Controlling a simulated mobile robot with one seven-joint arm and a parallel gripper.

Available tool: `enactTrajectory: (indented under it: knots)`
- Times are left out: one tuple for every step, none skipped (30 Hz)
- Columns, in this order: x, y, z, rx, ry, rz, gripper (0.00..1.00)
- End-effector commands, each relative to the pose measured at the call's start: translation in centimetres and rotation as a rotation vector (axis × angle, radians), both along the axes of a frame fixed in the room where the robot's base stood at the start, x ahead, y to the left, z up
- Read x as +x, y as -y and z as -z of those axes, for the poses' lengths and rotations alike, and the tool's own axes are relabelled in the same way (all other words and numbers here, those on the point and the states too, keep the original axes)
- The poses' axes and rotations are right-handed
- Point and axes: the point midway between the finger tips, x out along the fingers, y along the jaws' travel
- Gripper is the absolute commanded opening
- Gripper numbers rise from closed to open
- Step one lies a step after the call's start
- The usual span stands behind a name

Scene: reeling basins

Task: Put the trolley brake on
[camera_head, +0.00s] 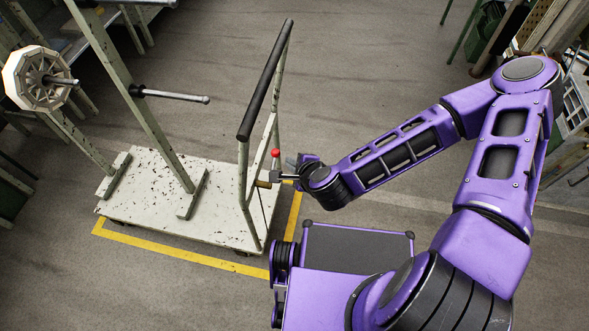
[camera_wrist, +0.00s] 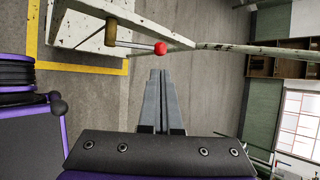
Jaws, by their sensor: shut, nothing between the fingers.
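The trolley (camera_head: 150,212) is a chipped cream platform with a black push handle (camera_head: 266,80) on its right end frame. The brake lever has a red ball knob (camera_head: 275,153) and a brown pivot (camera_head: 263,184) at that end frame. In the head view the knob stands above the pivot. In the wrist view the red knob (camera_wrist: 160,48) is just beyond my fingertips, with the rod running left to the brown pivot (camera_wrist: 111,32). My gripper (camera_head: 283,177) is shut and empty, close beside the lever on its right. Whether it touches is unclear.
A yellow floor line (camera_head: 180,255) borders the trolley. A pale reel (camera_head: 38,79) and a rod with a black grip (camera_head: 170,95) are on the trolley's left posts. Benches stand at the left and right edges. Open grey floor lies behind the trolley.

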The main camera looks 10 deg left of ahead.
Motion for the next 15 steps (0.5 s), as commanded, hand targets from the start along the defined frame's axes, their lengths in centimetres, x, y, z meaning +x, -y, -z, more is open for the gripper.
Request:
enactTrajectory:
  knots:
    - [0.7, -0.6, 1.0, 0.002, -0.001, 0.002, 0.00]
    - [1.2, -0.8, 1.4, 0.002, -0.002, 0.003, 0.00]
    - [1.7, -1.2, 1.9, 0.001, -0.001, 0.003, 0.00]
    - [2.1, -1.5, 2.4, 0.002, -0.002, 0.002, 0.00]
    - [2.5, -1.8, 2.8, 0.001, -0.002, 0.002, 0.00]
    - [3.0, -2.1, 3.4, 0.001, -0.002, 0.002, 0.00]
    - [3.4, -2.3, 3.8, 0.002, -0.003, 0.003, 0.00]
    - [3.7, -2.6, 4.1, 0.002, -0.003, 0.003, 0.00]
    - [4.2, -2.9, 4.6, 0.001, -0.002, 0.002, 0.00]
    - [4.5, -3.1, 4.9, 0.000, -0.001, 0.002, 0.00]
    - [4.8, -3.3, 5.2, 0.001, -0.002, 0.002, 0.00]
    - [5.1, -3.5, 5.6, 0.002, -0.002, 0.002, 0.00]
    - [5.3, -3.6, 5.8, 0.001, -0.001, 0.001, 0.00]
    - [5.5, -3.8, 5.9, 0.001, 0.000, 0.001, 0.00]
    - [5.8, -3.9, 6.1, 0.000, 0.000, 0.002, 0.00]
